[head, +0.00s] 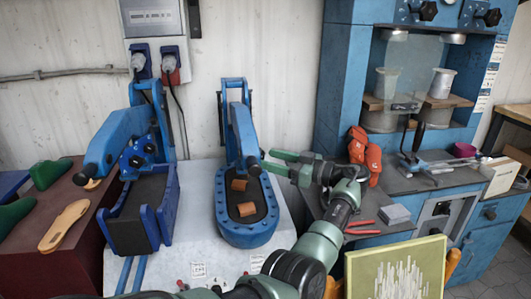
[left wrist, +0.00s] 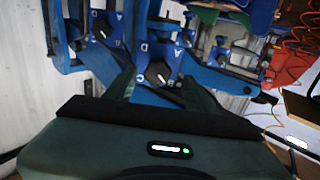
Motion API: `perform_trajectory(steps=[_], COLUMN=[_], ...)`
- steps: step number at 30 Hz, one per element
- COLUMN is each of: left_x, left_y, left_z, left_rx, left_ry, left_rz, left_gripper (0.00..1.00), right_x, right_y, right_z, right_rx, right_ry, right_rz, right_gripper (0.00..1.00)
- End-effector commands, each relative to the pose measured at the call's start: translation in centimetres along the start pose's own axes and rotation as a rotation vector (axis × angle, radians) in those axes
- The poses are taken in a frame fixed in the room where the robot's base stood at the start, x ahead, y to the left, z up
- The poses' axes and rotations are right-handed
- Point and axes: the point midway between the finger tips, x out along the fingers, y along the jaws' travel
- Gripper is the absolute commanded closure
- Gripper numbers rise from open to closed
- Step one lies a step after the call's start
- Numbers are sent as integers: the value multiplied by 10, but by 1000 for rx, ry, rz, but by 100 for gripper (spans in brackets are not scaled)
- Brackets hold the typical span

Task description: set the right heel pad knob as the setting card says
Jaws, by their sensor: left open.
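My left gripper (head: 270,161) is open beside the right-hand blue press (head: 247,232), its fingers pointing left at the press's upper part. In the left wrist view its two green fingers (left wrist: 160,92) stand apart. A black knob (left wrist: 158,73) on a blue lettered plate shows between and beyond them, with an A above it and a D at its upper left. No contact with the knob is visible. Its exact pointer setting is too small to tell. I cannot make out which small card is the setting card. My right gripper is not in view.
Another lettered knob (left wrist: 103,30) is at the upper left in the left wrist view. The left-hand blue press (head: 165,215) carries dark knobs. Red-handled pliers (head: 362,228) and orange gloves (head: 366,155) are at the right.

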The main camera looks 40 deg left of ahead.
Motion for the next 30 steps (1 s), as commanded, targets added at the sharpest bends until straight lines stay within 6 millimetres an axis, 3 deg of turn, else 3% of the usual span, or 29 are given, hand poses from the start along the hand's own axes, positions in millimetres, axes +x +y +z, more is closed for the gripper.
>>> perform_trajectory(steps=[6, 16, 22, 30], left_x=[25, 29, 29, 29], left_y=[0, 0, 0, 0], left_z=[0, 1, 1, 2], left_rx=[1, 2, 2, 20], left_ry=[-1, -1, -1, 0], left_rz=[0, 1, 1, 2], left_gripper=[45, 45, 100, 100], right_x=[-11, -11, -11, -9], right_y=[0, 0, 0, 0], right_z=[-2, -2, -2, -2], right_rx=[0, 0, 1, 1], right_ry=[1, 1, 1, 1], right_rz=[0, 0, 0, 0], right_gripper=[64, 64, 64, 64])
